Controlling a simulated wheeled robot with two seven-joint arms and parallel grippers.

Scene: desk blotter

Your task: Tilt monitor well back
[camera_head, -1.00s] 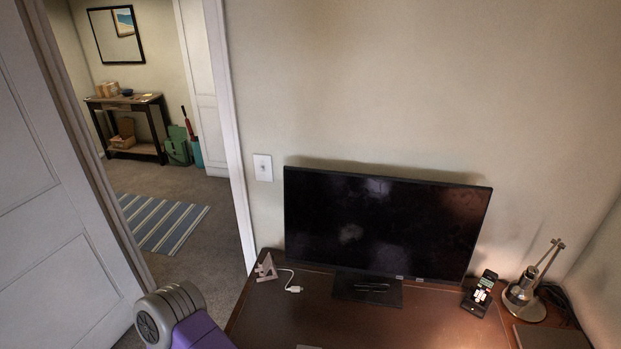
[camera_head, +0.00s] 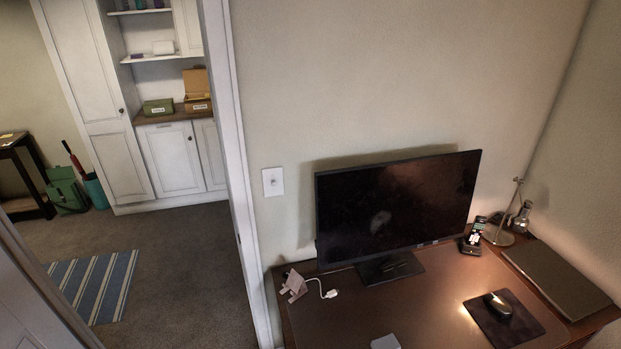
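The monitor (camera_head: 392,208) is black and wide, with a dark screen facing the room. It stands near the back of the brown desk (camera_head: 425,312), close to the wall. Its flat black stand base (camera_head: 388,268) rests on the desk top. The screen looks close to upright; its exact tilt is hard to tell from this high view. Neither of my grippers shows in the view.
A cable with a white plug (camera_head: 331,293) and a small pinkish stand (camera_head: 294,286) lie left of the monitor. A phone on a dock (camera_head: 473,237), a lamp (camera_head: 502,228), a closed laptop (camera_head: 556,278) and a mouse (camera_head: 498,305) on a dark pad are right. The desk's front middle is mostly clear.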

